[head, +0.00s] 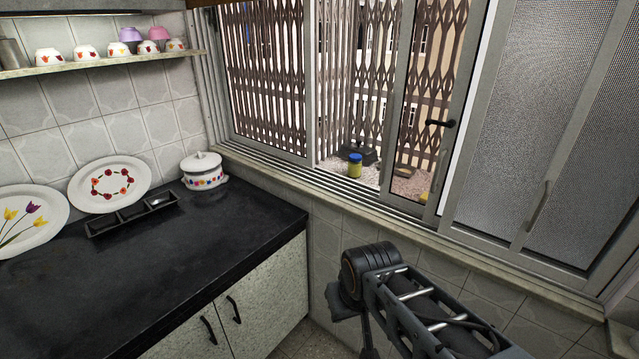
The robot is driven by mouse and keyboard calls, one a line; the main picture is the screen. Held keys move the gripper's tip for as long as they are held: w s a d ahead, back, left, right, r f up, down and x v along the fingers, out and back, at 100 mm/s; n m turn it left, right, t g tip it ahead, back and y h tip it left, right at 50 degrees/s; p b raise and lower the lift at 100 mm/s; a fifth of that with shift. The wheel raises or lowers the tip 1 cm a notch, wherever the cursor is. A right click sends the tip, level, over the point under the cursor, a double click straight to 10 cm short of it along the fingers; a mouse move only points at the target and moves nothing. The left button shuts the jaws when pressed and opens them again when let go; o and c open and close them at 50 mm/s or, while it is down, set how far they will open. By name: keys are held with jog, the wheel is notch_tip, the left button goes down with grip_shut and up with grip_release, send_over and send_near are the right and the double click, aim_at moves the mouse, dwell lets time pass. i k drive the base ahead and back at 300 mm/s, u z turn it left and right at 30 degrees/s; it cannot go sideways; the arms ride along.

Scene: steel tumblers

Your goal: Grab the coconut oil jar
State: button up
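A small jar with a blue upper part and a yellow lower part (355,166) stands upright on the ledge beyond the open window section. Its label is too small to read, so I cannot confirm that it is the coconut oil jar. My arm reaches in from the lower right and ends in view at a black round joint, below and in front of the window sill, well apart from the jar. Dark parts of my arm hang below that joint, but I cannot make out any gripper fingers.
The sliding window frame (310,188) and sill lie between my arm and the jar. A lattice grille (262,70) stands behind. At left, a black counter (190,250) holds a lidded white pot (203,172), plates and a dark tray (132,213).

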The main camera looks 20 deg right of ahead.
aim_at(354, 165)
jog(key=z, duration=1.35)
jog(key=k, duration=0.15)
jog(key=u, duration=1.85)
jog(key=i, duration=1)
jog(key=z, duration=1.1)
jog(key=i, duration=0.65)
jog(key=z, duration=0.45)
